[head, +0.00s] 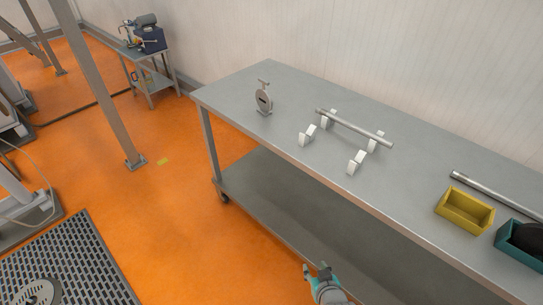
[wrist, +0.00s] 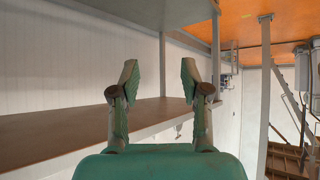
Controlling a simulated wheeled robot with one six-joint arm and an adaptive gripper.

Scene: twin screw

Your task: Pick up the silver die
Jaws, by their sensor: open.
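No object in these frames is clearly the silver die, and I cannot tell which thing it is. A silver round-faced piece on a small stand (head: 263,98) is upright near the far left end of the steel table (head: 240,90). A silver rod (head: 355,128) rests across small white blocks (head: 308,134) in the middle of the table. My gripper (head: 317,268) is low in the head view, in front of the table's near edge and well away from these things. In the wrist view its two fingers (wrist: 159,78) are apart with nothing between them.
A yellow bin (head: 466,216) and a teal bin (head: 520,262) holding something dark stand at the table's right, with another silver rod (head: 490,190) behind. A lower shelf (head: 290,200) runs under the table. Orange floor (head: 190,200) is open to the left.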

